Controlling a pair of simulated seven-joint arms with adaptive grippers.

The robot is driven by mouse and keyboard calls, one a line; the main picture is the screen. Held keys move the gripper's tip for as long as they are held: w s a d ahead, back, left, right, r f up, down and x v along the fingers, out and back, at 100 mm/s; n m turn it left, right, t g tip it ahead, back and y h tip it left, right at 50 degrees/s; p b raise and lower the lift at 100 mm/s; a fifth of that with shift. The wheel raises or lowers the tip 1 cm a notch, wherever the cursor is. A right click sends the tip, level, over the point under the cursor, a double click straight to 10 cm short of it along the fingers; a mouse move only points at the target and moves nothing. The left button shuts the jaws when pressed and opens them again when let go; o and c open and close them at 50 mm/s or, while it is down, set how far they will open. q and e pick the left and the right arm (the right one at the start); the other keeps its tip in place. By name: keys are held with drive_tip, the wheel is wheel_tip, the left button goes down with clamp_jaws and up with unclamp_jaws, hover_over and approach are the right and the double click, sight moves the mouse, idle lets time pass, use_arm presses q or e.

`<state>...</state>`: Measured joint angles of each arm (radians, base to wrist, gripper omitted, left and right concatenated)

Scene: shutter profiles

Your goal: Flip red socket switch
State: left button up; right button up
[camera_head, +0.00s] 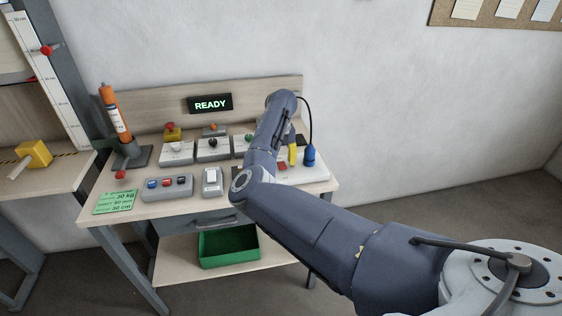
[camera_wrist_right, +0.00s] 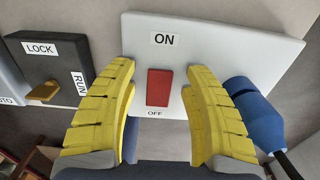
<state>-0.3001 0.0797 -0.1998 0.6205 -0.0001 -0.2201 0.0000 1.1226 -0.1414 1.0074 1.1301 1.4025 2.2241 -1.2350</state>
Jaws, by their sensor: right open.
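The red socket switch (camera_wrist_right: 158,87) is a rocker on a white socket plate (camera_wrist_right: 225,35), between an ON label above and an OFF label below. In the head view the red switch (camera_head: 282,166) is partly hidden by my right arm. My right gripper (camera_wrist_right: 160,68) has its two yellow fingers open, one on each side of the switch, with nothing between them but the plate and switch. Contact cannot be told. In the head view a yellow finger of my right gripper (camera_head: 292,154) shows beside the blue plug (camera_head: 309,156). My left gripper is not in view.
The blue plug with its black cord is close to the right finger in the wrist view (camera_wrist_right: 255,115). A dark LOCK/RUN box (camera_wrist_right: 50,65) with a brass-coloured key is at left. The bench also holds a button box (camera_head: 167,186), a light switch (camera_head: 212,181) and a lit READY sign (camera_head: 210,104).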

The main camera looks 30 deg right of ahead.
drive_tip(key=shift+c, duration=0.4)
clamp_jaws()
drive_tip(key=shift+s+t, duration=0.1)
drive_tip(key=shift+t, duration=0.2)
drive_tip(key=shift+s+a+r+t+h, duration=0.1)
drive_tip(key=shift+t+h, duration=0.3)
drive_tip(key=shift+t, duration=0.3)
drive_tip(key=shift+s+r+t+h, duration=0.1)
drive_tip(key=shift+t+h, duration=0.2)
drive_tip(key=shift+t, duration=0.6)
